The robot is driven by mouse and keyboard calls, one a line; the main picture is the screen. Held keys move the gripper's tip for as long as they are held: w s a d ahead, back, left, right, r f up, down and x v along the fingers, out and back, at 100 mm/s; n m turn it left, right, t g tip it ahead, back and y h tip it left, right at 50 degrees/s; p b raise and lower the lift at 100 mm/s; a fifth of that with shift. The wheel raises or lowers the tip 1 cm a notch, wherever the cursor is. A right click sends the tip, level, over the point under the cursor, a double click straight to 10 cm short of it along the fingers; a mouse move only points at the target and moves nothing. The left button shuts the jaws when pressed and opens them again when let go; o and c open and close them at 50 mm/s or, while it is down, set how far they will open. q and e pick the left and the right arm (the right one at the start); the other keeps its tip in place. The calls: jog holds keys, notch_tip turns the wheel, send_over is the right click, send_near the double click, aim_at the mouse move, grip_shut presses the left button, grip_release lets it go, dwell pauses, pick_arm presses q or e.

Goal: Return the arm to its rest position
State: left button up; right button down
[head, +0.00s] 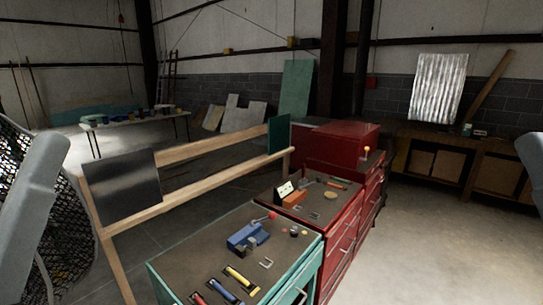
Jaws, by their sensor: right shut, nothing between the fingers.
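A grey link of my left arm stands upright at the left edge of the head view. A smaller part of my right arm shows at the right edge. Neither arm's fingers can be seen, and no object is seen held. Both visible arm parts are clear of the carts in the middle.
A teal cart (198,252) holds a blue vise (246,236) and several tools. A red tool chest (340,140) and red cart stand behind it. A wooden frame (205,197) runs alongside. A workbench (450,139) stands back right. The floor (430,240) at right is clear.

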notch_tip(320, 180, up, 29)
jog(key=p, duration=2.5)
jog(key=shift+f+p, duration=0.15)
jog(key=shift+p, duration=0.15)
